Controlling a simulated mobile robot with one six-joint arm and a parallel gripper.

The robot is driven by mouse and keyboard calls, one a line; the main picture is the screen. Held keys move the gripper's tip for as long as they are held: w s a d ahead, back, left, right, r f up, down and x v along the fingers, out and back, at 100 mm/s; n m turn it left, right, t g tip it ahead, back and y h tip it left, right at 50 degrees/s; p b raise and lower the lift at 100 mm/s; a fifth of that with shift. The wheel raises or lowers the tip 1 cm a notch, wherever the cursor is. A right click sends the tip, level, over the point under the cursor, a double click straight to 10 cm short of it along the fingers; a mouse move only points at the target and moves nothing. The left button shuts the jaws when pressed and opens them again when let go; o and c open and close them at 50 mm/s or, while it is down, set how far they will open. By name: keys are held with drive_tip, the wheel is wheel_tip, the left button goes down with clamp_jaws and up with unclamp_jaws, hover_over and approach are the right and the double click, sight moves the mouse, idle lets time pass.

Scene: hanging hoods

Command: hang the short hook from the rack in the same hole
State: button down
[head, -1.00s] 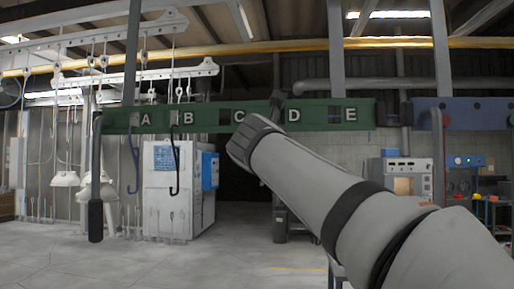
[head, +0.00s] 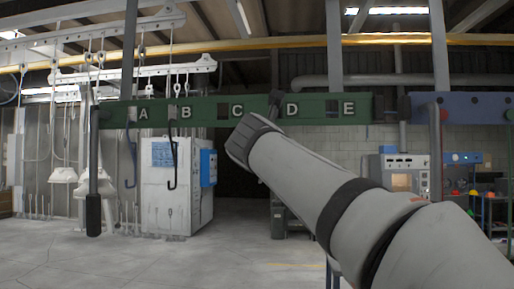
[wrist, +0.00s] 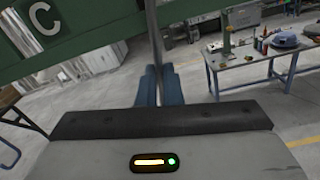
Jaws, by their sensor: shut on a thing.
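The green rack (head: 200,111) runs across the head view, with square holes beside the letters A to E. It also crosses the upper left of the wrist view (wrist: 85,25), where the letter C shows. In the wrist view my gripper (wrist: 160,72) has its two blue fingers shut on a thin grey hook shank (wrist: 153,35), which rises past the rack's edge. The hook's tip is out of that view. In the head view my arm hides the fingers. A dark piece (head: 275,100) shows at the rack between C and D; I cannot tell whether it belongs to the held hook.
A blue hook (head: 131,160) hangs near A and a black hook (head: 172,160) near B. A dark rod with a thick handle (head: 93,210) hangs at the rack's left end. A blue rack (head: 475,125) stands at right. A workbench (wrist: 255,58) stands beyond; open floor lies below.

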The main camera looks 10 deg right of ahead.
drive_tip(key=shift+f+b, duration=0.65)
drive_tip(key=shift+f, duration=0.25)
drive_tip(key=c, duration=1.5)
unclamp_jaws()
drive_tip(key=shift+s, duration=0.1)
